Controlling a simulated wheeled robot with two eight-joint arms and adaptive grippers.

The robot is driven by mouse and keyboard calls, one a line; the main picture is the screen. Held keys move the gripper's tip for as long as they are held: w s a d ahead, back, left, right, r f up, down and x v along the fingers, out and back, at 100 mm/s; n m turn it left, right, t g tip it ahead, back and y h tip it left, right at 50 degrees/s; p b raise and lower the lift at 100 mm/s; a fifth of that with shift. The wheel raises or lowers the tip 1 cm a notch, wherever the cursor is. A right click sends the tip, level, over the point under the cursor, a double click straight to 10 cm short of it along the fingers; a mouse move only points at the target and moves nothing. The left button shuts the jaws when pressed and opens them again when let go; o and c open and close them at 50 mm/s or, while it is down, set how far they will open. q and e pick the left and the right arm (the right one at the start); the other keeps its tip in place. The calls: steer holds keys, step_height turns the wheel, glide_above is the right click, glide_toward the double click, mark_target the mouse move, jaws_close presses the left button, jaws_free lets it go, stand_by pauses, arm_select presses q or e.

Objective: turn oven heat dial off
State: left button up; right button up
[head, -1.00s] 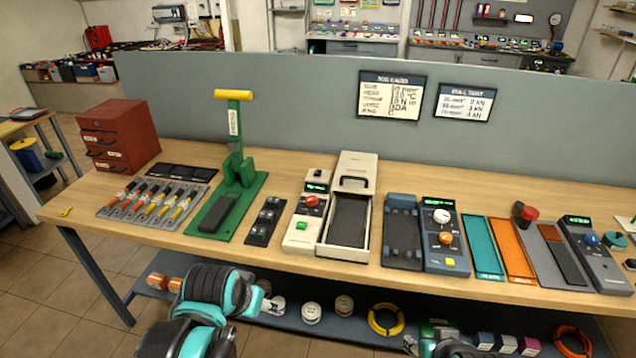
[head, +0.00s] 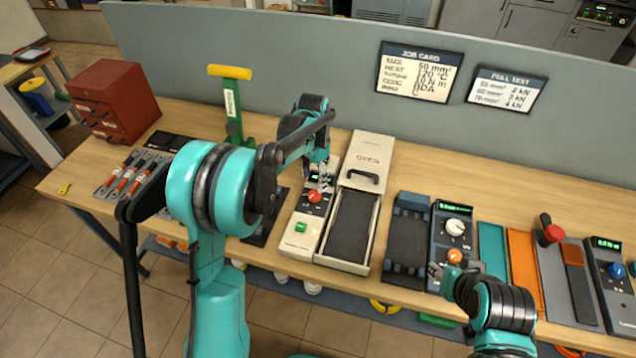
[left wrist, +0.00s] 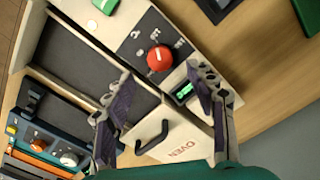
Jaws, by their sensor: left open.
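The oven heat dial is a red knob (head: 315,196) on a cream control panel (head: 298,243). It also shows in the left wrist view as a red dial (left wrist: 159,58) with a white pointer mark. My left gripper (head: 322,180) is above the back of the panel, just behind the dial in the head view. In the left wrist view its fingers (left wrist: 158,98) are spread and empty, with the dial ahead of them, apart from both. My right gripper (head: 438,271) is low at the table's front edge; its jaw gap is unclear.
The oven lid (head: 368,160) with its black handle and open dark tray (head: 351,222) stand right of the panel. A blue unit (head: 452,225) with white and orange knobs is further right. The green press (head: 233,110) stands left, partly behind my left arm.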

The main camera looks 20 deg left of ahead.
mark_target(314, 195)
arm_select(q)
step_height(314, 195, down, 7)
steer(key=shift+s+r+b, duration=0.1)
steer(key=shift+b, duration=0.65)
steer(key=c, duration=1.2)
